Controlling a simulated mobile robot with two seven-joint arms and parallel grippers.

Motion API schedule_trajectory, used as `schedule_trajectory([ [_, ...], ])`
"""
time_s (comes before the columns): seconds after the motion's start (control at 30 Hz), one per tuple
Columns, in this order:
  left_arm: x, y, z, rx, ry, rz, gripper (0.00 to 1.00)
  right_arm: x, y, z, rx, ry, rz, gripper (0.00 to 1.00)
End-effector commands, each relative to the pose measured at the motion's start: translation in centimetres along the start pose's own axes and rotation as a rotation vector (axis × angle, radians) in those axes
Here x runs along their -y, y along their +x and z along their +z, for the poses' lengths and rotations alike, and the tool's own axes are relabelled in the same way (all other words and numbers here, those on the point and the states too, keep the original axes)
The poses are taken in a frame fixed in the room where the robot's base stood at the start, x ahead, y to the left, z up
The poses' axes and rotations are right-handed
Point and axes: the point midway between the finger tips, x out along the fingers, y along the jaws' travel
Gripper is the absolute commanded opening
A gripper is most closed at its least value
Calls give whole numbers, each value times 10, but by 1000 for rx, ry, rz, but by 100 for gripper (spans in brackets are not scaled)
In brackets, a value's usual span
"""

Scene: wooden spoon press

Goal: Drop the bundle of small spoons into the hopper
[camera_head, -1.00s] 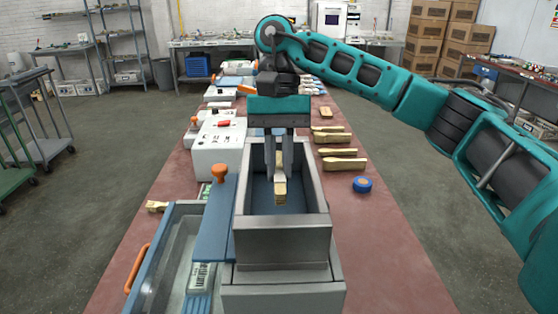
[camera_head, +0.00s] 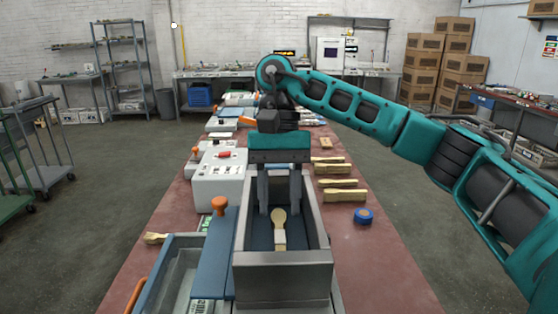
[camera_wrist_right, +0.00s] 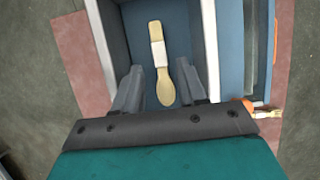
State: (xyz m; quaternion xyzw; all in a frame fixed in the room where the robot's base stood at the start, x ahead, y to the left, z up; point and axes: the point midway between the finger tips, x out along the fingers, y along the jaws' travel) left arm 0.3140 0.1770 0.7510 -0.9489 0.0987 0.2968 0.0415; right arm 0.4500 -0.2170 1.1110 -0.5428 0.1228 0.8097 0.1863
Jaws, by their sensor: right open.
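The hopper (camera_head: 283,262) is an open grey metal box with a blue inner floor, at the front middle of the table in the head view. The bundle of small spoons (camera_head: 279,231) lies inside it, with a pale band around the handles. In the right wrist view the bundle (camera_wrist_right: 158,62) lies on the hopper floor, bowl end toward my gripper. My right gripper (camera_head: 280,208) is open above the bundle, its fingers apart on either side of the bowl end and not gripping it. My left gripper is not in view.
More wooden spoon bundles (camera_head: 344,195) lie on the table to the right of the hopper, near a blue tape roll (camera_head: 363,216).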

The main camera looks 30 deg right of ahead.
Motion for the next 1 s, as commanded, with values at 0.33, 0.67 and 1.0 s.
schedule_trajectory([
  [0.33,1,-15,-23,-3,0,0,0,0,-69,3,-5,3,-1,41],
  [0.67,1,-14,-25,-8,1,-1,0,1,-110,2,-2,0,2,41],
  [1.0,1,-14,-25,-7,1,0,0,0,-125,2,-1,0,0,41],
])
